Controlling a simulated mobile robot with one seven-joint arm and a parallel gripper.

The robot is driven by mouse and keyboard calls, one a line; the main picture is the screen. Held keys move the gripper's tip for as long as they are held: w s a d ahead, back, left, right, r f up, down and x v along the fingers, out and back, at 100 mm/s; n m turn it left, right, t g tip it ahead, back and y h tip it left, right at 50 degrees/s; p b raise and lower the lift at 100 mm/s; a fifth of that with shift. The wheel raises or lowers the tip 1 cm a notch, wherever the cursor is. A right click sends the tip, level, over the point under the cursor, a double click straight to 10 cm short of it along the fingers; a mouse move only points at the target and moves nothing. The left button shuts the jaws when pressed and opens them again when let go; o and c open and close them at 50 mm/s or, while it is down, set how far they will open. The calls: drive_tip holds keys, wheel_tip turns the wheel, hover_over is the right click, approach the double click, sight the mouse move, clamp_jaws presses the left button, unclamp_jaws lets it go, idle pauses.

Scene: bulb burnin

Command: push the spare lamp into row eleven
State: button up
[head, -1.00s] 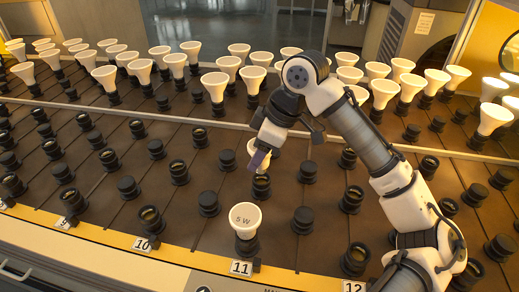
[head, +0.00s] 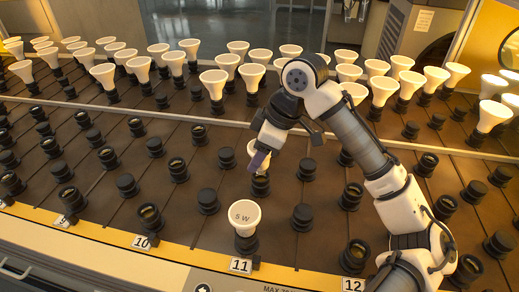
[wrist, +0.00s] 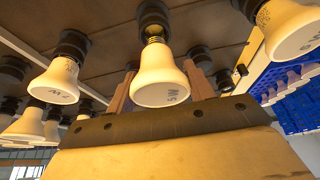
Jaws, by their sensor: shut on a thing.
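The spare lamp, a white cone-shaped bulb (wrist: 160,84) marked with a W, sits between my gripper's two brown fingers (wrist: 160,92) in the wrist view. Its brass screw base shows at the mouth of a black socket (wrist: 153,16). In the head view my gripper (head: 259,161) is shut on this lamp (head: 252,148), partly hidden by the near finger. It is over a black socket (head: 260,186), behind the front lamp marked 5 W (head: 244,215). That front lamp stands upright at the row 11 label (head: 240,265). I cannot tell how deep the held lamp's base sits.
Black sockets, some capped, fill the rows on both sides, including one at the right (head: 302,215). White lamps crowd the back beyond a rail (head: 150,116). Other lamps hang close on both sides in the wrist view, including one at left (wrist: 55,82).

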drive_tip(key=shift+f+b, duration=0.75)
drive_tip(key=shift+f, duration=0.7)
drive_tip(key=o, duration=1.1)
drive_tip(key=shift+c, duration=0.2)
drive_tip(key=p+v, duration=0.1)
drive_tip(key=v, duration=1.2)
drive_tip(key=shift+r+p, duration=0.4)
drive_tip(key=shift+d, duration=0.1)
